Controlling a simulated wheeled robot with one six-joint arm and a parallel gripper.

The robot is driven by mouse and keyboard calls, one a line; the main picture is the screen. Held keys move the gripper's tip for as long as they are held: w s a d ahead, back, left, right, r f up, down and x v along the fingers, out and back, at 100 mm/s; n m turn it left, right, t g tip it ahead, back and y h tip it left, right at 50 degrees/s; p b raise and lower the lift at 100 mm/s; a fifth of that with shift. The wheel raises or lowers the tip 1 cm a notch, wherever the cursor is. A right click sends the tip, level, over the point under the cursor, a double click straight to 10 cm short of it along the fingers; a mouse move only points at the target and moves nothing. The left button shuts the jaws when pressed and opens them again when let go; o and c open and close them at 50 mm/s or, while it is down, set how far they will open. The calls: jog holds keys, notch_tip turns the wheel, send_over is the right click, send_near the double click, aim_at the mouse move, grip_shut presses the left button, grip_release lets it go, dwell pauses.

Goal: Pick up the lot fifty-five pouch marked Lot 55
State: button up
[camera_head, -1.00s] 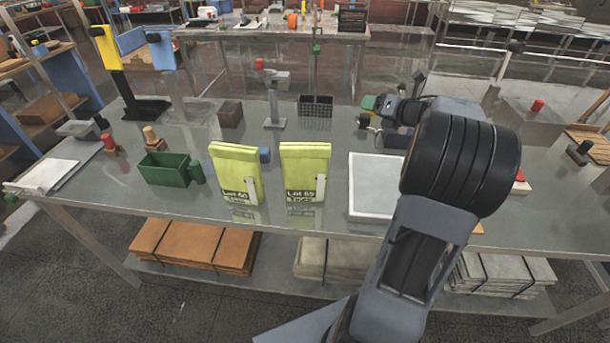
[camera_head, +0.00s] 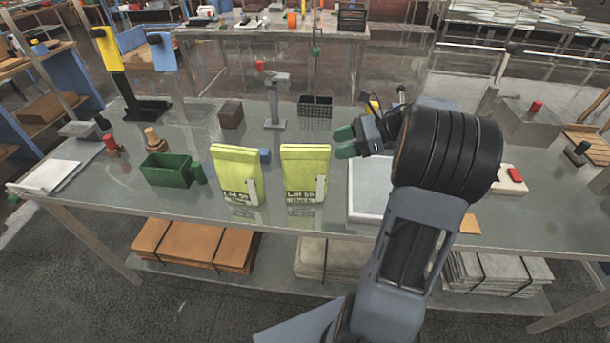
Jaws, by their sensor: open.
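Two yellow-green pouches stand upright side by side near the table's front edge: a left pouch (camera_head: 237,168) and a right pouch (camera_head: 305,165). Each has a dark printed label low on its front beginning "Lot". The digits are small and blurred, so I cannot tell surely which one reads Lot 55. My gripper (camera_head: 344,141) has green fingertips and is open and empty. It is above the table, to the right of the right pouch and apart from it, with its fingertips pointing left.
A green bin (camera_head: 166,171) stands left of the pouches. A white tray (camera_head: 366,196) lies right of them, partly behind my arm. A wire basket (camera_head: 315,108) and a grey stand (camera_head: 274,105) are behind. A small blue object (camera_head: 265,156) shows between the pouches.

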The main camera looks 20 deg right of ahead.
aim_at(326, 148)
jog(key=p+x, duration=0.1)
jog(key=x, duration=0.4)
jog(key=shift+p, duration=0.4)
jog(key=shift+w+a+f, duration=0.3)
jog(key=shift+a, duration=0.2)
grip_shut()
